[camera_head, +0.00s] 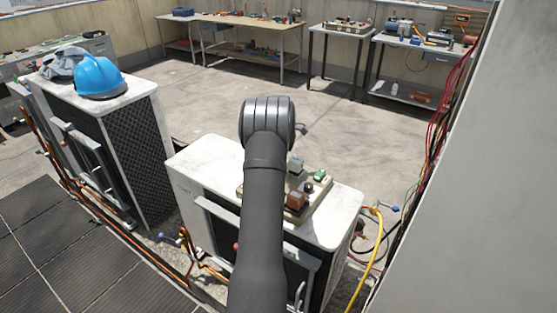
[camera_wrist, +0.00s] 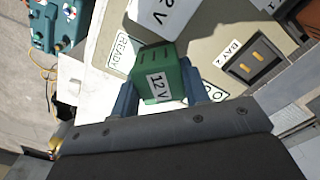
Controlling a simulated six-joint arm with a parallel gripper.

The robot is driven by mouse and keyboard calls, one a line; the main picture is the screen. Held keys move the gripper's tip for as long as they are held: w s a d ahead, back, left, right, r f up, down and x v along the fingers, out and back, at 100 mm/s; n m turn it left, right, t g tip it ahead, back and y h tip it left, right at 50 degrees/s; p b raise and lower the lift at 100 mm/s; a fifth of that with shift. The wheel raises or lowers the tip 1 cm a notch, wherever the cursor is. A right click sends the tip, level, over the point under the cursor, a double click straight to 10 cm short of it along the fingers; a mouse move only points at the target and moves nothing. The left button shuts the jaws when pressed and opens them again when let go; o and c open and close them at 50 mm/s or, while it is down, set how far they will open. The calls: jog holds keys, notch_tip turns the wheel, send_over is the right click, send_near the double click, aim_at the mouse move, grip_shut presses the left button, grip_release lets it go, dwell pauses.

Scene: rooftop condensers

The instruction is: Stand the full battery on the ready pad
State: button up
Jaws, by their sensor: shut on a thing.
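In the wrist view my gripper (camera_wrist: 160,92) has its blue fingers on either side of a green battery (camera_wrist: 162,68) marked "12 V". The battery's lower part is hidden, so I cannot tell whether it touches the board (camera_wrist: 205,35). A pale grey battery (camera_wrist: 160,14) marked "12 V" is at the top edge. A dark bay (camera_wrist: 252,57) labelled "BAY 2" is to the right. In the head view my arm hides the gripper; the beige board (camera_head: 319,203) lies on the white condenser.
In the head view a green block (camera_head: 319,175), a grey block (camera_head: 296,162) and a brown block (camera_head: 296,200) stand on the board. A second condenser (camera_head: 118,95) at left bears a blue hard hat (camera_head: 99,78). A yellow hose (camera_head: 377,245) hangs at right.

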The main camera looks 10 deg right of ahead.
jog(key=shift+f, duration=0.75)
jog(key=o, duration=1.1)
jog(key=shift+f, duration=0.15)
notch_tip(320, 180, up, 12)
jog(key=shift+r, duration=0.15)
notch_tip(320, 180, down, 13)
jog(key=shift+r, duration=2.8)
